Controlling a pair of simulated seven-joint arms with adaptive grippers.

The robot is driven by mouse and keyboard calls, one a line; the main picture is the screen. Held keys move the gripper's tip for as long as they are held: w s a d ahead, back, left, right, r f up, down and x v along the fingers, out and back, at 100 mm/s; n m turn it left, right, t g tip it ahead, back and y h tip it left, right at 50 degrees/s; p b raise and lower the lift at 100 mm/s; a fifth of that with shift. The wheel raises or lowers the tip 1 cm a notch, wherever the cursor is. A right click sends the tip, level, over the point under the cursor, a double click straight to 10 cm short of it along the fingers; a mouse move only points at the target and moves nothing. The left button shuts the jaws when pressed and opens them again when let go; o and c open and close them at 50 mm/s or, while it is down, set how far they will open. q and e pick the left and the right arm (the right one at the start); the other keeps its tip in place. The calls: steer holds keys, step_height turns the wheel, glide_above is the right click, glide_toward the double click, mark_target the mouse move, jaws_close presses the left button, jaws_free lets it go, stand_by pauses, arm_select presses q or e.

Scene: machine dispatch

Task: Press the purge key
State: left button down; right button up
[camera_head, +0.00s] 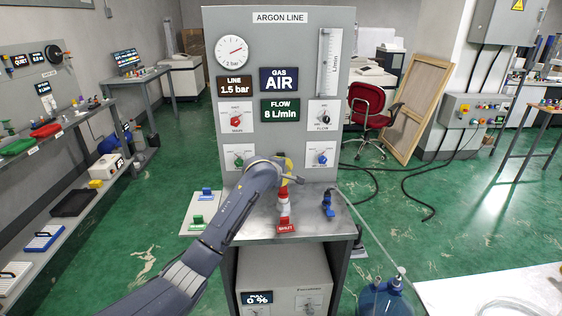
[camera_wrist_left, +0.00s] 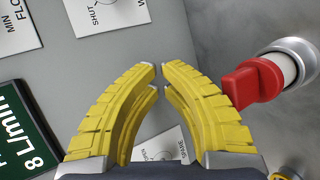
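The grey argon line panel (camera_head: 262,45) stands in the middle of the head view. No label that I can read says purge, so I cannot tell which control is the purge key. The panel has a red knob (camera_head: 236,121), a black flow knob (camera_head: 324,117), a green knob (camera_head: 239,160) and a blue knob (camera_head: 322,159). My left gripper (camera_head: 288,170) is in front of the panel's lower middle. In the left wrist view its yellow fingers (camera_wrist_left: 157,76) curve together, tips almost meeting, with nothing between them. My right gripper is not in view.
A red valve handle (camera_wrist_left: 252,86) on a pipe is beside the fingers in the wrist view. A red-and-white fitting (camera_head: 284,207) and a blue valve (camera_head: 328,203) stand on the metal shelf (camera_head: 255,225). A blue bottle (camera_head: 385,299) stands at lower right.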

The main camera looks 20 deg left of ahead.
arm_select(q)
steer(key=shift+s+d, duration=0.3)
steer(key=shift+s, duration=0.5)
steer(key=shift+s+d, duration=0.3)
steer(key=shift+s, duration=0.5)
